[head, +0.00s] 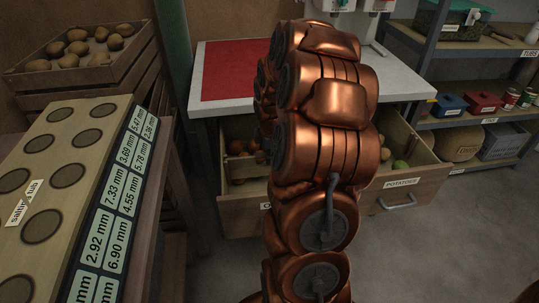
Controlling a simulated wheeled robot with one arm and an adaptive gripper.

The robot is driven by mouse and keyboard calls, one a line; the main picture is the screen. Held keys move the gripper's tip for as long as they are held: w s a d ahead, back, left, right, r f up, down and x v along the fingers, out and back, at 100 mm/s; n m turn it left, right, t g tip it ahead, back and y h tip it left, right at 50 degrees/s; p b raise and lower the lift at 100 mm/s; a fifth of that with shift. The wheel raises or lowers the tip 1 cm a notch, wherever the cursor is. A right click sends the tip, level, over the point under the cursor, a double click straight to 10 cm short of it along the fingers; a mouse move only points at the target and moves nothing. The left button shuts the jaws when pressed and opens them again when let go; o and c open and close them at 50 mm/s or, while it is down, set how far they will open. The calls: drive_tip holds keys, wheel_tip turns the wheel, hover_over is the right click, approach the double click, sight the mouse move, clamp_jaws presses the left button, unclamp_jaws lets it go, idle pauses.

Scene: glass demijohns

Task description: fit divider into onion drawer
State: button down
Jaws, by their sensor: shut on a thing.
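The onion drawer (240,212) is pulled open under the white-topped table, left of my arm. Only the start of its front label, an "O", shows beside the arm. Several round brown-orange onions (237,146) lie towards its back. My copper arm rises through the middle of the head view and covers the right part of this drawer. My gripper is hidden behind the arm, and I see no divider.
The open drawer marked "POTATOES" (422,188) is right of my arm. A red mat (232,70) lies on the white tabletop (400,85). A wooden rack with round holes (75,150) and a potato crate (140,55) stand left; shelves (440,123) stand right. Floor shows front right.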

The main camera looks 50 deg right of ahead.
idle(0.4)
drive_tip(key=c, duration=1)
unclamp_jaws()
drive_tip(key=shift+r, duration=0.1)
drive_tip(key=r, duration=0.2)
drive_tip(key=r+p, duration=0.1)
drive_tip(key=s+r+p, duration=0.1)
drive_tip(key=r, duration=0.1)
drive_tip(key=shift+a+r, duration=0.35)
wheel_tip(320, 180, up, 12)
drive_tip(key=s+a, duration=0.1)
drive_tip(key=shift+s+a, duration=0.2)
drive_tip(key=shift+s, duration=0.15)
